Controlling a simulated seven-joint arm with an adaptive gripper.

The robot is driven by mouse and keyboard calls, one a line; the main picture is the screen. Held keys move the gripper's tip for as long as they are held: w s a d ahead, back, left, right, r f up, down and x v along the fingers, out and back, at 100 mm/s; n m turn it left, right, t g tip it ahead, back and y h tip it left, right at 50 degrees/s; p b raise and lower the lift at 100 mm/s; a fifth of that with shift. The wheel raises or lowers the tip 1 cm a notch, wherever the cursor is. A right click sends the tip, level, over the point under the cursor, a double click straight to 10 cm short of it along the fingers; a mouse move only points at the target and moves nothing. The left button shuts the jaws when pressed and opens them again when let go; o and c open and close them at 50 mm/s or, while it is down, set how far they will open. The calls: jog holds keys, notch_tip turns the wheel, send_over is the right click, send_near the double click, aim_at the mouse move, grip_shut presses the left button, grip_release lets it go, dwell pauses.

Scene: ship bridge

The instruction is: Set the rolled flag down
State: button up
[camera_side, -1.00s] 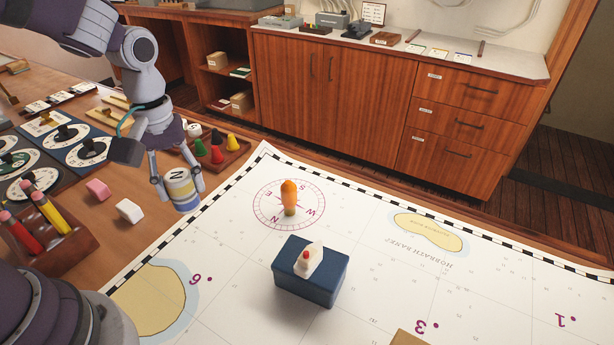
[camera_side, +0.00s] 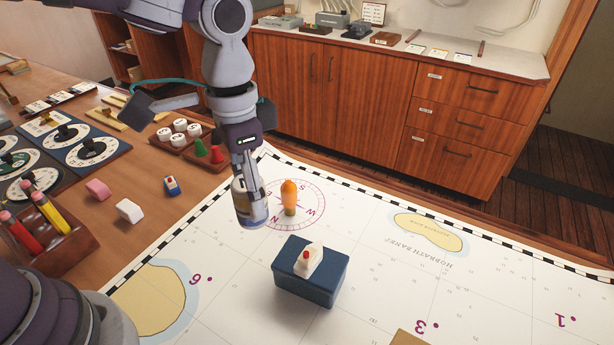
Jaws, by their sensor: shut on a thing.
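My gripper (camera_side: 250,205) is shut on a short, pale cylinder with coloured bands, seemingly the rolled flag (camera_side: 238,190). The fingers hide most of it. The gripper points down over the chart's upper left part, just left of the orange peg-like piece (camera_side: 289,195) on the compass rose. I cannot tell whether the held cylinder touches the chart.
A blue box (camera_side: 318,287) with a small white boat (camera_side: 308,261) on top stands in front of the gripper. The chart (camera_side: 480,290) is largely clear to the right. A wooden tray of white and coloured pieces (camera_side: 186,131) lies behind left.

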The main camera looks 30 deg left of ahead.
jog(key=s+d+f+m, duration=0.4)
jog(key=s+d+m, duration=0.6)
jog(key=s, duration=0.4)
jog(key=f, duration=0.5)
jog(key=s+f, duration=0.1)
jog(key=f, duration=0.1)
jog(key=shift+f, duration=0.3)
jog(key=shift+w+f, duration=0.1)
jog(key=shift+f, duration=0.2)
jog(key=o, duration=1)
jog(key=shift+f, duration=0.1)
